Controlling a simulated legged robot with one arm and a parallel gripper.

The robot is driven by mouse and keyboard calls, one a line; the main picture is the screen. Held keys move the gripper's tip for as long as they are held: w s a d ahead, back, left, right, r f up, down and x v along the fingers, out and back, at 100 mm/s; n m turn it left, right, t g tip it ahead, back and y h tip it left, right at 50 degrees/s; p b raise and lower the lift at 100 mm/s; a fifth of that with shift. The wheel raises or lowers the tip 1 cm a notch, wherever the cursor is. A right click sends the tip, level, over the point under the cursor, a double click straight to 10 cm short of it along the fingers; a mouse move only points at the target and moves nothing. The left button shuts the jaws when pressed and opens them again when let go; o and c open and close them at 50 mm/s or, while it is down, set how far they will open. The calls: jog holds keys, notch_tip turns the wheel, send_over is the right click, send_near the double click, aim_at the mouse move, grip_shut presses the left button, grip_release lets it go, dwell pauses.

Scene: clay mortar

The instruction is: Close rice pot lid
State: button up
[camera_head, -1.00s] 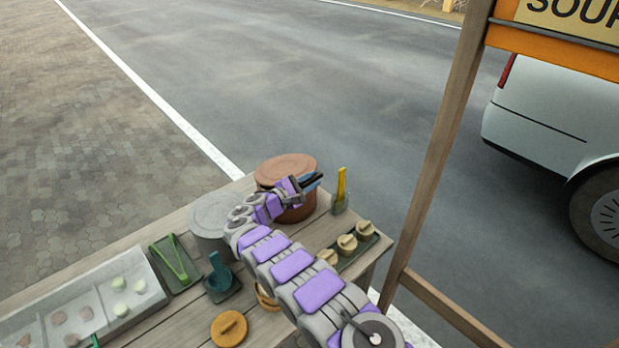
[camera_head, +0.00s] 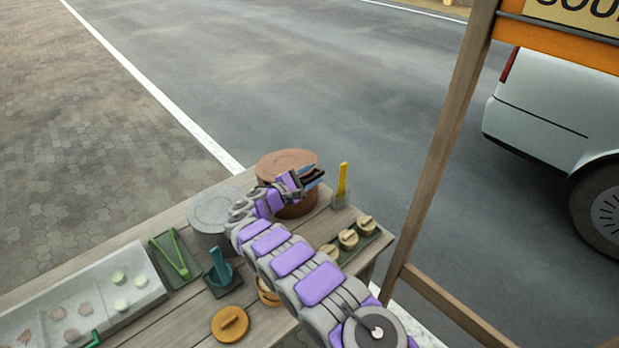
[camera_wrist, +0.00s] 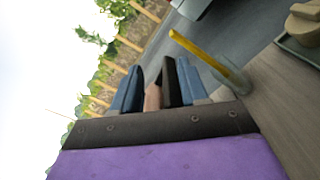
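A brown round pot (camera_head: 299,208) with a flat brown lid (camera_head: 287,161) on top stands at the far end of the table. A grey round pot (camera_head: 207,243) with a flat grey lid (camera_head: 214,207) stands to its left. I cannot tell which is the rice pot. My gripper (camera_head: 315,176) is in front of the brown pot's right side, just below the lid's edge, and hides part of it. In the wrist view my gripper's fingers (camera_wrist: 154,88) are a little apart. A small brown piece shows between them; I cannot tell whether they touch it.
A yellow-handled tool in a holder (camera_head: 341,187) stands just right of the gripper. A tray of small lidded pots (camera_head: 348,240), a blue mortar (camera_head: 221,274), green tongs (camera_head: 176,256) and a food tray (camera_head: 152,290) occupy the table. A wooden post (camera_head: 440,150) rises at right.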

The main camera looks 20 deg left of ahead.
jog(key=r, duration=0.2)
jog(key=s+r+p, duration=0.1)
jog(key=shift+s+d+r+p, duration=0.1)
jog(key=shift+d+r+p, duration=0.05)
jog(key=shift+r+p, duration=0.2)
jog(key=s+d+p, duration=0.1)
jog(key=s+d, duration=0.2)
jog(key=s, duration=0.3)
jog(key=s+d+r+p, duration=0.1)
jog(key=s+d, duration=0.3)
jog(key=s, duration=0.2)
jog(key=shift+s+p, duration=0.4)
